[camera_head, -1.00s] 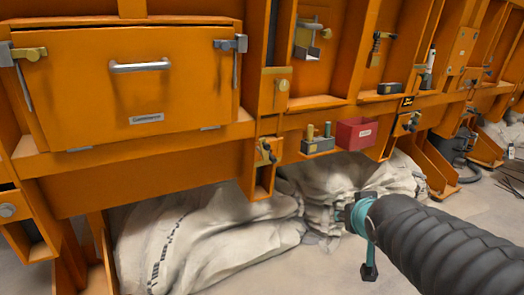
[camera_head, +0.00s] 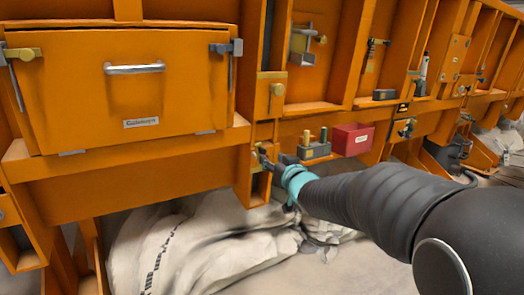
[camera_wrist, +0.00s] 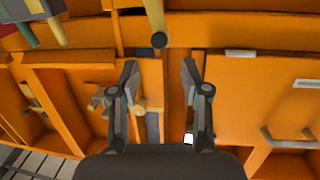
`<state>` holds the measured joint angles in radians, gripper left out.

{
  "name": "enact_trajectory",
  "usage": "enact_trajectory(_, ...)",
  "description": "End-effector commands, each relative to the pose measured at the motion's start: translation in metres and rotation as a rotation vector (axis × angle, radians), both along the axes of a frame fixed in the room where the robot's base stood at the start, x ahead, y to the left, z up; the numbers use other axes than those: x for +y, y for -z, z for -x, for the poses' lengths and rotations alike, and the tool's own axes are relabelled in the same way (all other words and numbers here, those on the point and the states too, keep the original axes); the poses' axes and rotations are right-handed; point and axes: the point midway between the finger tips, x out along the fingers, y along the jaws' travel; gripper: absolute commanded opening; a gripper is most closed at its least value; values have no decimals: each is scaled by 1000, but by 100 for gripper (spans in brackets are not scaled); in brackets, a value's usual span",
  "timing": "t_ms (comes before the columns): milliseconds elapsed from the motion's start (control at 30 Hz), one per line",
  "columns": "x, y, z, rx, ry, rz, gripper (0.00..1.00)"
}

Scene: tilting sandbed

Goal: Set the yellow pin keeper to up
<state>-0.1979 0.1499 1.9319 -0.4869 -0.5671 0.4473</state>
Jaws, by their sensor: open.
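My gripper (camera_head: 272,161) is at the small dark and yellow fitting on the lower orange post, left of the peg block. Its dark fingers cover much of that fitting, so its position and any contact cannot be told. In the wrist view my gripper (camera_wrist: 160,72) is open, with nothing held between its fingers. A yellow rod with a dark round end (camera_wrist: 156,24) shows beyond the fingertips, near the top of that view. It may be the yellow pin keeper, but I cannot tell surely. A yellow plate with a round knob (camera_head: 277,90) sits higher on the post.
A grey block with pegs (camera_head: 314,150) and a red bin (camera_head: 352,139) stand on the ledge right of my gripper. An orange door with a handle (camera_head: 134,68) is at left. White sacks (camera_head: 200,243) lie below. Orange ribs and ledges stand close around.

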Motion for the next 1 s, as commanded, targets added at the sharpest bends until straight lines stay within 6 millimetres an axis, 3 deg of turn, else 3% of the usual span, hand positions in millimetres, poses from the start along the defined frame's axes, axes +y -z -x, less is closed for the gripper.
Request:
enact_trajectory(300,25,0,-52,1,0,2,46)
enact_trajectory(500,36,0,-75,0,1,1,46)
enact_trajectory(1000,41,0,-87,1,2,2,46)
